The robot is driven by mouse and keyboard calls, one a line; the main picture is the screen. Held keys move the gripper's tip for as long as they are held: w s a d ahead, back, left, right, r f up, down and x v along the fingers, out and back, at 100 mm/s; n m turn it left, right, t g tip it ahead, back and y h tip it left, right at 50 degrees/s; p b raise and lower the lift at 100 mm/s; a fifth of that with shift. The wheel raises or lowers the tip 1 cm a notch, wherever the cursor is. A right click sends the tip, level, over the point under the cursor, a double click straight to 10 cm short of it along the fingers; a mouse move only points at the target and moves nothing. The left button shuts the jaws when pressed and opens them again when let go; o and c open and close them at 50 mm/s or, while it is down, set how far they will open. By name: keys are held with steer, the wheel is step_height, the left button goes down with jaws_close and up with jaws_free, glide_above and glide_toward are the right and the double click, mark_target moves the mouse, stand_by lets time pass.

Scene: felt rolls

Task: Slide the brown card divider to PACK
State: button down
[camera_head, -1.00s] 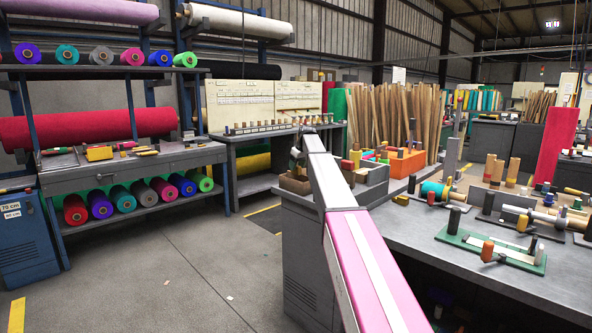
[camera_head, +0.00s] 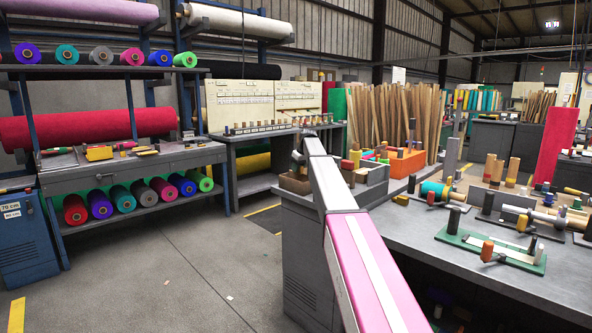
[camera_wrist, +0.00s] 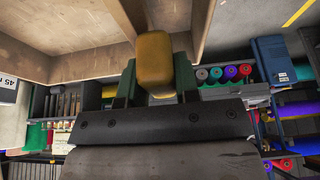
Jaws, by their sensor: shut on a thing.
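In the wrist view my gripper (camera_wrist: 155,88) has its green fingers shut on a yellow rounded block (camera_wrist: 154,62). Brown panels rise beside it: one up and left (camera_wrist: 128,14), one on the right (camera_wrist: 203,22). I cannot tell which panel is the brown card divider, or whether the block is fixed to it. In the head view my gripper (camera_head: 298,160) is small and partly hidden by my arm, over a brown compartmented box (camera_head: 293,184) on the bench corner. No PACK label is readable.
A grey tray (camera_head: 373,187) and orange bin (camera_head: 408,163) stand right of my arm. The grey bench (camera_head: 440,262) holds several fixtures and rolls. Felt racks (camera_head: 130,165) stand at left. The floor between (camera_head: 190,260) is open.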

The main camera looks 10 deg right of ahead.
steer(key=w+d, duration=0.1)
steer(key=d, duration=0.1)
steer(key=w+d, duration=0.2)
steer(key=c, duration=0.8)
jaws_free()
steer(key=shift+c, duration=0.2)
steer(key=v, duration=1.1)
steer(key=shift+a, duration=0.1)
